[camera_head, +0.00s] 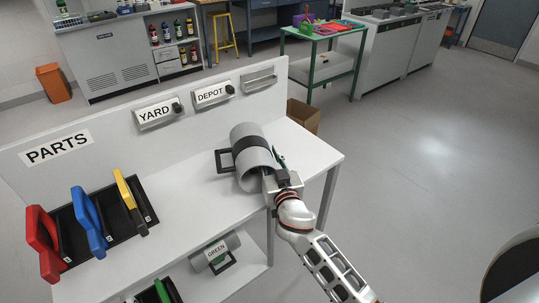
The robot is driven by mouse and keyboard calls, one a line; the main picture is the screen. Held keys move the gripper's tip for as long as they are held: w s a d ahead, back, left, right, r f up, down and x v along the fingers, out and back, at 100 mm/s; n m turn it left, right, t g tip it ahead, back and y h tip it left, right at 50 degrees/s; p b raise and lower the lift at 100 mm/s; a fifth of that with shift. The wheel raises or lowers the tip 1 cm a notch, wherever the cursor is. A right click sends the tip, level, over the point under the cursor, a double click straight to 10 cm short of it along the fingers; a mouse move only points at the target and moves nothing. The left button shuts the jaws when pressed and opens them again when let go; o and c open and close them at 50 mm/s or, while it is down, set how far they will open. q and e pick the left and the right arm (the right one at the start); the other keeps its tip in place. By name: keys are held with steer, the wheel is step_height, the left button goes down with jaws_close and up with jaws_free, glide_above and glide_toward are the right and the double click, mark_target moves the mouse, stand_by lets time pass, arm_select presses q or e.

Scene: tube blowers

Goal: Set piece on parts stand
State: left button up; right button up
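The parts stand (215,195) is a white bench with a back panel marked PARTS. Red (42,243), blue (88,222) and yellow (128,202) pieces stand in a black rack (111,238) at its left. A grey cylinder (249,143) with a black band and a black square handle (226,161) lies on the bench top toward the right. My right gripper (272,181) is at the cylinder's near open end. Its fingers are mostly hidden, so I cannot tell whether it grips anything. My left gripper is not in view.
YARD (157,112) and DEPOT (213,95) holders are on the back panel. A grey cylinder marked GREEN (215,251) and a green piece (166,291) are on the lower shelf. A cardboard box (303,116) stands behind the bench.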

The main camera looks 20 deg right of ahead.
steer(key=shift+s+r, duration=0.1)
steer(key=shift+r, duration=0.05)
steer(key=s, duration=0.7)
steer(key=s+b, duration=0.1)
steer(key=s, duration=0.2)
steer(key=shift+s+a, duration=0.2)
steer(key=shift+a, duration=0.1)
steer(key=shift+s, duration=0.7)
steer(key=shift+s, duration=0.1)
